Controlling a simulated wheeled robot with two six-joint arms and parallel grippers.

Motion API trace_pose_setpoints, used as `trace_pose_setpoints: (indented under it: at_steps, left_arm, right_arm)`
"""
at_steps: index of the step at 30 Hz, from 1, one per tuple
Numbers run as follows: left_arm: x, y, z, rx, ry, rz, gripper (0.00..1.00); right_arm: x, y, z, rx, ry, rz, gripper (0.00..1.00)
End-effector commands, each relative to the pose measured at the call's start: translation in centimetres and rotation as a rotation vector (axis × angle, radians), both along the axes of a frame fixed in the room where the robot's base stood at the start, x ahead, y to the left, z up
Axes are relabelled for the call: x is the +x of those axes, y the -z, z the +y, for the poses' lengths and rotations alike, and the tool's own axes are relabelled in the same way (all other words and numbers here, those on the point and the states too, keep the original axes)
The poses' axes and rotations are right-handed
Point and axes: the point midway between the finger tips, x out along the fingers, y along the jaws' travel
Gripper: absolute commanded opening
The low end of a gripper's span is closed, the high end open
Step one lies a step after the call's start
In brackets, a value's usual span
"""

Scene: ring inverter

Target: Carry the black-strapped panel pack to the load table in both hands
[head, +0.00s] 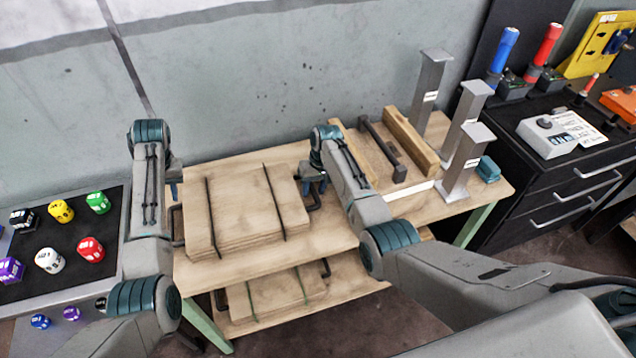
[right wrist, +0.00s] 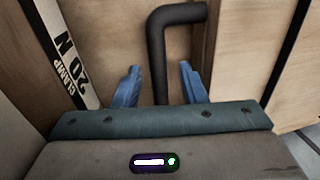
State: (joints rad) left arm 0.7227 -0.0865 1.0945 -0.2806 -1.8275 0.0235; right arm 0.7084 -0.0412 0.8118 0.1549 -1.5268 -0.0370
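The wooden panel pack with two black straps (head: 248,205) lies flat on the wooden table, a dark handle at each end. Its right handle (head: 316,203) also shows in the right wrist view (right wrist: 162,50). There it stands between the two blue fingers of my right gripper (right wrist: 158,88), which are apart with gaps beside the bar. My left gripper (head: 173,188) is at the pack's left end near the left handle (head: 177,224). Its fingers are mostly hidden, so I cannot tell its opening. The load table cannot be identified with certainty.
A second pack with green straps (head: 272,297) lies on the lower shelf. Grey metal posts (head: 463,162) and a wooden bar (head: 410,140) stand on the table's right part. A black drawer cabinet (head: 550,190) is at right.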

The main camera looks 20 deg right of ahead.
Motion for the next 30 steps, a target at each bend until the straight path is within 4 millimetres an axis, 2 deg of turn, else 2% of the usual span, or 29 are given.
trace_pose_setpoints:
  at_steps: [5, 15, 18, 23, 30]
  left_arm:
    - [0.0, -0.6, -0.1, 0.000, 0.000, 0.000, 0.38]
    - [0.0, -0.5, -0.1, 0.000, 0.000, 0.000, 0.38]
    - [0.0, -0.5, -0.1, 0.000, 0.000, 0.000, 0.38]
    - [0.0, -0.5, -0.1, 0.000, 0.000, 0.000, 0.38]
    - [0.0, -0.5, -0.1, 0.000, 0.000, 0.000, 0.38]
  right_arm:
    - [0.1, -1.1, 0.0, 0.000, 0.000, -0.002, 0.38]
    - [0.1, -7.4, 0.0, 0.000, 0.000, -0.003, 0.38]
    - [0.1, -8.8, 0.0, 0.000, 0.000, -0.002, 0.38]
    - [0.1, -9.9, 0.0, 0.000, 0.000, 0.000, 0.38]
    - [0.0, -10.0, 0.0, 0.000, 0.000, 0.001, 0.38]
